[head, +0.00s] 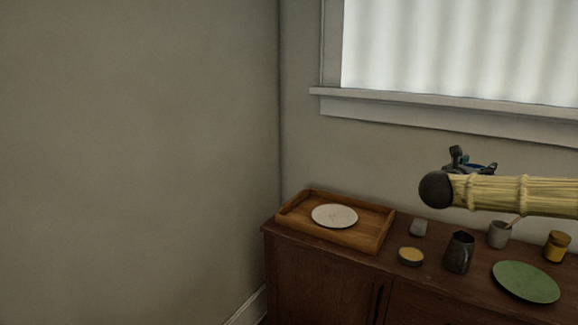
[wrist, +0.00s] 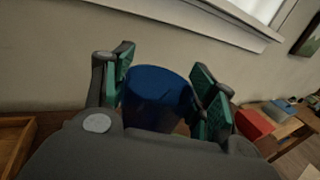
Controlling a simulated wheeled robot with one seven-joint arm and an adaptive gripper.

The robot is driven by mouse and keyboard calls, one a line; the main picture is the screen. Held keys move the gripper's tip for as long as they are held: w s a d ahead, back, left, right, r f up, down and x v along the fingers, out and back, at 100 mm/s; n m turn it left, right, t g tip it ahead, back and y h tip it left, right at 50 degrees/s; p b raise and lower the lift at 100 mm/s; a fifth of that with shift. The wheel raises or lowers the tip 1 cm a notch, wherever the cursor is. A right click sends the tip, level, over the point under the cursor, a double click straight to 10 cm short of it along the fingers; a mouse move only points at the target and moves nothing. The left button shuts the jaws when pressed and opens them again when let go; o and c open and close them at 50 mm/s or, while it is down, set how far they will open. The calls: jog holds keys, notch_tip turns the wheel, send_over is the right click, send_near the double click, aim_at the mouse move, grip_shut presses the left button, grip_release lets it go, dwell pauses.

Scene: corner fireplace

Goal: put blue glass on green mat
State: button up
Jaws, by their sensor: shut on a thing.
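The blue glass (wrist: 157,92) is between the green-padded fingers of my gripper (wrist: 162,72) in the wrist view, and the gripper is shut on it. In the head view my gripper (head: 472,163) is raised above the cabinet, mostly hidden behind my arm, so the glass is hard to make out there. The green mat (head: 526,281) is a flat round piece at the right of the cabinet top in the head view. It is bare, lower than the gripper and nearer the camera.
The dark wooden cabinet (head: 400,280) also bears a wooden tray (head: 287,208) with a pale plate (head: 335,216), a small tin (head: 411,256), a dark pitcher (head: 459,252), a grey cup (head: 498,235) and a yellow jar (head: 557,246). The pitcher stands close left of the mat.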

jog(key=shift+s+a+f, duration=0.3)
jog(key=shift+s+a, duration=0.25)
jog(key=shift+s, duration=0.1)
jog(key=s+a+f+n+t+y, duration=0.25)
jog(key=a+f+n+y, duration=0.2)
jog(key=a+f, duration=0.8)
jog(key=s+a+f+n+t+y, duration=0.25)
jog(key=s+a+f+y, duration=0.2)
jog(key=a+f, duration=0.8)
jog(key=s+a+f+n+t+y, duration=0.3)
jog(key=a+f+y, duration=0.4)
jog(key=f, duration=0.9)
notch_tip(320, 180, down, 10)
jog(key=a+h+b, duration=0.1)
jog(key=b, duration=0.9)
jog(key=s+r+p, duration=0.3)
jog(key=r+p, duration=0.3)
jog(key=r, duration=0.2)
jog(key=s+r+p, duration=0.3)
jog(key=r+p, duration=0.4)
jog(key=r, duration=0.1)
jog(key=s+f, duration=0.6)
jog(key=f, duration=0.1)
jog(key=shift+s+f+n+g, duration=0.25)
jog(key=shift+f+n+g, duration=0.05)
jog(key=shift+f+n, duration=0.1)
